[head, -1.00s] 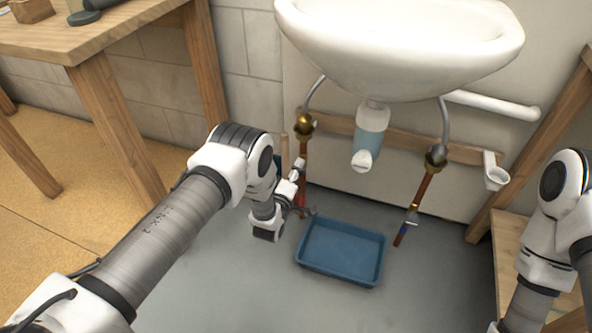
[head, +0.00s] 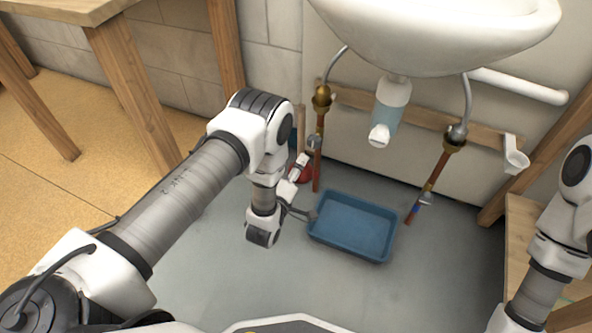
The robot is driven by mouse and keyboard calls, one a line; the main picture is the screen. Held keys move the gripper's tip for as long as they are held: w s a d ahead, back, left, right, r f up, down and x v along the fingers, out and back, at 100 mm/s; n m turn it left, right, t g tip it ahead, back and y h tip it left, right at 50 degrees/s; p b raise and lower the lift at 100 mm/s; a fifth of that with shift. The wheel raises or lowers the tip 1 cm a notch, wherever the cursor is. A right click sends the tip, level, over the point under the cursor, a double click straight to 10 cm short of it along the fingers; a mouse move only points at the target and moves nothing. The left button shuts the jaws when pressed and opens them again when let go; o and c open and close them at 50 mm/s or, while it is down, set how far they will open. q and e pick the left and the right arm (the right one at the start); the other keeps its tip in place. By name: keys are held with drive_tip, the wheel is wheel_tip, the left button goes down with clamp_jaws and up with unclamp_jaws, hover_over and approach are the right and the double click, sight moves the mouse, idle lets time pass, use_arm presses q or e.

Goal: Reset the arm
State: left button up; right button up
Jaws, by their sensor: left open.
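My left arm reaches in from the left, and its gripper (head: 300,213) is small and partly hidden by its own wrist, just left of the blue tray (head: 352,229). It is open, and I see nothing held in it. My right arm shows at the right edge of the head view, but its gripper is out of the picture.
A white sink (head: 440,30) hangs above, with a bottle-shaped trap (head: 391,100) below it. Copper pipes (head: 319,150) with brass valves run down on both sides. A red object (head: 302,173) stands behind my left wrist. A wooden table (head: 70,12) is at upper left. Grey floor (head: 200,275) is clear in front.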

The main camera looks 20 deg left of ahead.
use_arm(q)
drive_tip(key=shift+s, duration=0.8)
